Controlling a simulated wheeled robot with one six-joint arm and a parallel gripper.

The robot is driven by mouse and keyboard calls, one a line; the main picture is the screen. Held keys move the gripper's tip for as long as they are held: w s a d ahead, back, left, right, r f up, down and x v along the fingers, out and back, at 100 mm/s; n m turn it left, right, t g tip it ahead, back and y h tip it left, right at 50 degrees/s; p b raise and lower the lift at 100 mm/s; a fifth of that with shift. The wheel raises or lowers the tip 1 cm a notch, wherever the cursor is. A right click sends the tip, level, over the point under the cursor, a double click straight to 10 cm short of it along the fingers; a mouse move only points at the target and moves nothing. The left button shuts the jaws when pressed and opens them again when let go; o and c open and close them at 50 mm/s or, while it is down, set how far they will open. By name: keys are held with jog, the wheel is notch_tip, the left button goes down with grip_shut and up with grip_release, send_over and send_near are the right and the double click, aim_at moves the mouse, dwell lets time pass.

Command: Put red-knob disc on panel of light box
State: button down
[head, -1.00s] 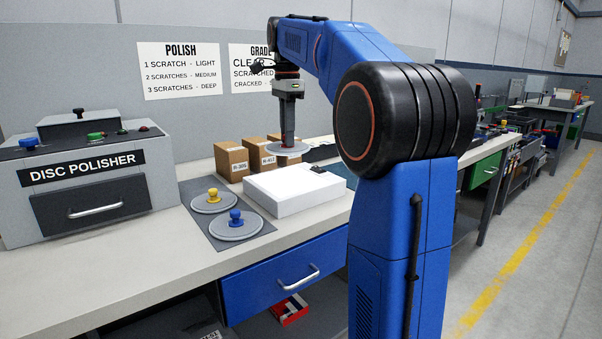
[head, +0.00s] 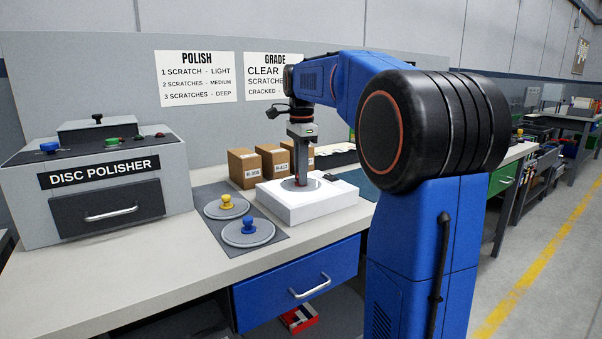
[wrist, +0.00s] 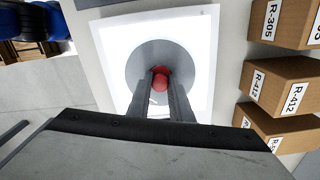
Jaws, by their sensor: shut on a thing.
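The red-knob disc (wrist: 139,62) is a grey disc with a red knob (wrist: 160,78). In the wrist view it lies within the bright square panel of the light box (wrist: 205,30). My gripper (wrist: 163,88) is shut on the red knob. In the head view my gripper (head: 301,180) points straight down over the white light box (head: 320,206), with the disc (head: 288,184) at or just above its top. I cannot tell whether the disc touches the panel. The knob is hidden by the fingers in the head view.
A yellow-knob disc (head: 227,207) and a blue-knob disc (head: 248,232) lie on a dark mat (head: 268,248) left of the light box. Labelled cardboard boxes (head: 243,169) stand close behind. The disc polisher (head: 105,190) is at the far left. The front bench top is clear.

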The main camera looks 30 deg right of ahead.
jog(key=shift+f, duration=0.1)
jog(key=c, duration=1.6)
grip_release()
notch_tip(320, 180, up, 12)
jog(key=shift+r, duration=0.15)
